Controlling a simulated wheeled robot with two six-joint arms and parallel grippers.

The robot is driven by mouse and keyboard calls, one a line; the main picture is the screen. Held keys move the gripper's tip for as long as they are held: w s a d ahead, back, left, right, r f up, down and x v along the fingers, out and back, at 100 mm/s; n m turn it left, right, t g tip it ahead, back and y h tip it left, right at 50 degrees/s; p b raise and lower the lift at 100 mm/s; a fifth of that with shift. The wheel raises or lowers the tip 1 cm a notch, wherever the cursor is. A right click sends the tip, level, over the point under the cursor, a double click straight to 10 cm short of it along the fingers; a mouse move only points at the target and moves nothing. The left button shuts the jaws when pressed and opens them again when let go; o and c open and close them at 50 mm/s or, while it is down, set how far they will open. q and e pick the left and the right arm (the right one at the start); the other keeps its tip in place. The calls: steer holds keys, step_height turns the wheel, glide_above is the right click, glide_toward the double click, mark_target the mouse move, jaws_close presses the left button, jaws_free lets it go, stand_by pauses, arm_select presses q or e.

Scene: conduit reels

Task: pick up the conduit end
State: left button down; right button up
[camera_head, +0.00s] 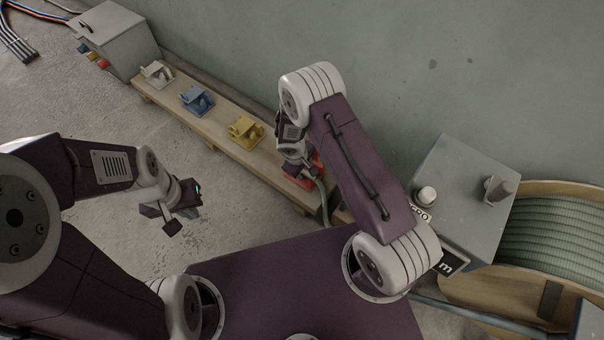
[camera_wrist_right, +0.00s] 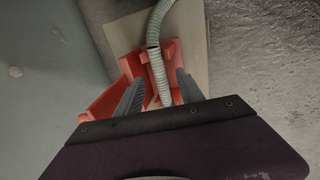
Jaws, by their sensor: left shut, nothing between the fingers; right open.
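The conduit (camera_wrist_right: 153,52) is a pale grey-green ribbed hose. In the right wrist view it runs down from the top edge into a red holder (camera_wrist_right: 100,107), between the two fingers. Its very end is hidden behind my gripper body. My right gripper (camera_wrist_right: 159,88) is open, one finger on each side of the conduit; I cannot tell whether either touches it. In the head view the conduit (camera_head: 323,203) hangs from the red holder (camera_head: 300,183), mostly hidden by my right arm. My left gripper (camera_head: 178,212) is shut and empty over the floor.
A wooden plank (camera_head: 165,92) along the wall carries white (camera_head: 156,74), blue (camera_head: 196,99) and yellow (camera_head: 246,131) holders. A grey box (camera_head: 118,38) stands at its far end. At right are a grey control box (camera_head: 460,190) and a wooden reel (camera_head: 500,292) of conduit.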

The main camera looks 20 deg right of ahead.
steer(key=shift+x, duration=1.2)
steer(key=shift+r, duration=0.1)
jaws_close()
arm_select(q)
steer(key=shift+f, duration=0.75)
